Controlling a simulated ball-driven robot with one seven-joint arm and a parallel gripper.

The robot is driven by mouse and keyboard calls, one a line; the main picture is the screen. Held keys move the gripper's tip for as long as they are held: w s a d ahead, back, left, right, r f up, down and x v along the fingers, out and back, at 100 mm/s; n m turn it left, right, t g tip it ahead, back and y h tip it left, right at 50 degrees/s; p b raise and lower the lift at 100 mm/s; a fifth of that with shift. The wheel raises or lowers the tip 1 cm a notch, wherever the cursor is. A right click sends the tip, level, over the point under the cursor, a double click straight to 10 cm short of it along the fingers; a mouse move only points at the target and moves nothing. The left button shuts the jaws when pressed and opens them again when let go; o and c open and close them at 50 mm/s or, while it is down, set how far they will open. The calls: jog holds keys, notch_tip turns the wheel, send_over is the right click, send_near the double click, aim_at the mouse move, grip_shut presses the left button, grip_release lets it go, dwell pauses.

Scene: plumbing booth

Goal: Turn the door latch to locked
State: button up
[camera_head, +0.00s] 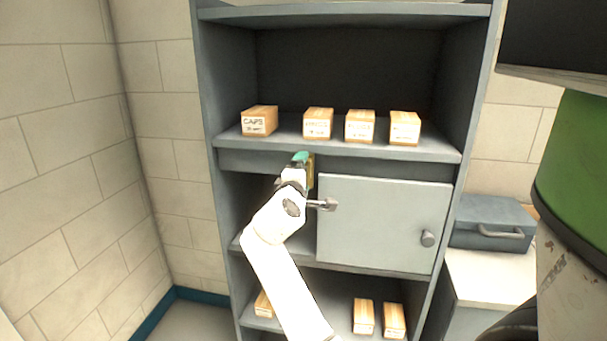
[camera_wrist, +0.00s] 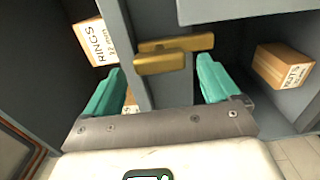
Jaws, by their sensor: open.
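The brass door latch (camera_wrist: 160,64) shows in the wrist view as a short bar in front of a second brass piece (camera_wrist: 180,42). In the head view only a narrow brass strip (camera_head: 311,171) shows beside my gripper, near the upper left corner of the grey door (camera_head: 380,222). My gripper (camera_wrist: 159,68) is open, with one teal finger on each side of the latch bar and gaps between. In the head view the gripper (camera_head: 301,158) largely hides the latch. I cannot tell whether the latch reads locked.
Several labelled wooden boxes (camera_head: 318,123) stand on the shelf above the door. More boxes (camera_head: 364,316) sit on the lower shelf. The door has a round knob (camera_head: 428,238) at its right. A grey toolbox (camera_head: 490,222) is to the right of the cabinet.

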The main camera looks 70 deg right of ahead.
jog(key=a+b, duration=0.1)
jog(key=a, duration=0.7)
jog(key=shift+s+a+b, duration=0.3)
jog(key=shift+s+a, duration=0.05)
jog(key=shift+a, duration=0.05)
jog(key=w+a+f+t+y, duration=0.1)
jog(key=a+f+y, duration=0.5)
jog(key=f, duration=0.6)
jog(key=w+a+f+t+y, duration=0.1)
jog(key=a+f+t+y, duration=0.15)
jog(key=a+f, duration=0.75)
jog(key=s+a+f+g+y, duration=0.2)
jog(key=s+a+f+y, duration=0.2)
jog(key=a, duration=0.5)
jog(key=s+a+f+m+g+y, duration=0.1)
jog(key=s+a+f+g+y, duration=0.1)
jog(key=s+a+f+y, duration=0.3)
jog(key=s+a+f, duration=0.4)
jog(key=f, duration=0.2)
jog(key=shift+s+a+f+m, duration=0.15)
jog(key=shift+a+m, duration=0.15)
jog(key=shift+a, duration=0.05)
